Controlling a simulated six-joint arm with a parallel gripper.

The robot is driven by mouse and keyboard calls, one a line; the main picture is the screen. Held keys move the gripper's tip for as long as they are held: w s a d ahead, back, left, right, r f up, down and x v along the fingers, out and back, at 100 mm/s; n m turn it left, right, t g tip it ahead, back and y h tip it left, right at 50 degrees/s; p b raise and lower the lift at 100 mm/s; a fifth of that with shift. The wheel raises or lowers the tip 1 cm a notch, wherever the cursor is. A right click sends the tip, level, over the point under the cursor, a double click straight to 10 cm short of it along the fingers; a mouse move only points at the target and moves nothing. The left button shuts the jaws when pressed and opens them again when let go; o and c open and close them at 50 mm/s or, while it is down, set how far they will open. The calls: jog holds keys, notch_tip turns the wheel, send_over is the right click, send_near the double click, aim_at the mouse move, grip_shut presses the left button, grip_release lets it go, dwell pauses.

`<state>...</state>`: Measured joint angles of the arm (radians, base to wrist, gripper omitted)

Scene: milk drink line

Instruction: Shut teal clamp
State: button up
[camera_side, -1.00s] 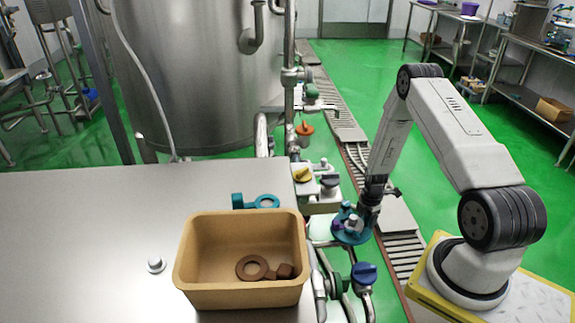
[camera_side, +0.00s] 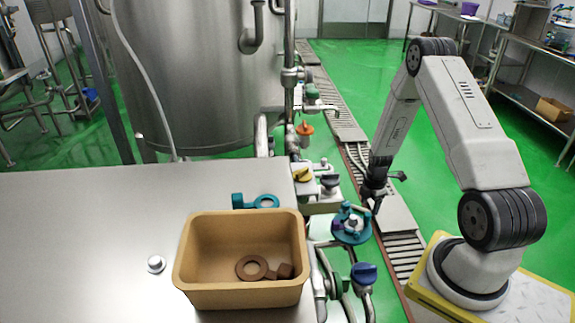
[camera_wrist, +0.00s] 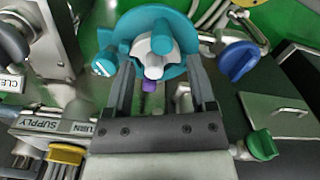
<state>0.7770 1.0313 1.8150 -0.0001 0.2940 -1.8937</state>
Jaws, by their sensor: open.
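The teal clamp (camera_side: 351,224) is a round teal piece with a pale knob at its centre and teal arms, on the pipework beside the bench's right edge. In the wrist view the clamp (camera_wrist: 133,32) fills the top middle, with a white lobed knob on it. My gripper (camera_side: 375,205) hangs above and to the right of the clamp in the side view, apart from it. In the wrist view the fingers of my gripper (camera_wrist: 163,62) are spread, with no object held between them. I cannot tell from these views whether the clamp is latched.
A tan bin (camera_side: 190,262) with brown parts sits on the steel bench (camera_side: 85,235). A loose teal ring piece (camera_side: 240,201) lies behind it. Yellow (camera_side: 303,175) and blue (camera_side: 364,273) valve handles flank the clamp. A green knob (camera_wrist: 262,145) is at lower right in the wrist view.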

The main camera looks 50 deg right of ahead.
jog(key=shift+r, duration=0.65)
jog(key=shift+w, duration=0.1)
jog(key=shift+w+a+r, duration=0.15)
jog(key=shift+a+r, duration=0.05)
jog(key=shift+r, duration=0.1)
jog(key=w+a+r+m+t, duration=0.25)
jog(key=a+r+m, duration=0.65)
jog(key=a+r, duration=1.1)
jog(key=s+a+r+m, duration=0.1)
jog(key=s+a+m, duration=0.2)
jog(key=a, duration=0.5)
jog(key=shift+s+a+r+m, duration=0.15)
jog(key=shift+s+a+m, duration=0.2)
jog(key=shift+s, duration=0.35)
